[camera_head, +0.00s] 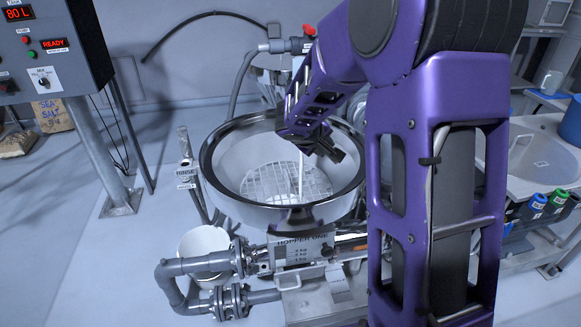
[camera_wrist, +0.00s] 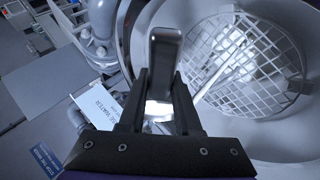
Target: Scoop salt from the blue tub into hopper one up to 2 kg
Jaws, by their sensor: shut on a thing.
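Hopper one (camera_head: 285,213) is a wide round steel bowl at the centre of the head view, with a white grate (camera_head: 262,178) inside. Its label plate (camera_head: 300,250) reads HOPPER ONE with kg marks; the level is too small to read. My gripper (camera_head: 322,143) is over the bowl's far right part, shut on a grey handle (camera_wrist: 165,55), seemingly the scoop's; the scoop's bowl is not clear. A thin white streak (camera_head: 300,175) stands below the gripper down to the grate; I cannot tell whether it is falling salt or a rod. A blue container (camera_head: 571,122), perhaps the tub, is cut off at the right edge.
A RINSE post (camera_head: 187,165), grey pipes (camera_head: 195,265) and a white bucket (camera_head: 203,243) flank the hopper. A basin (camera_head: 540,150) is at right.

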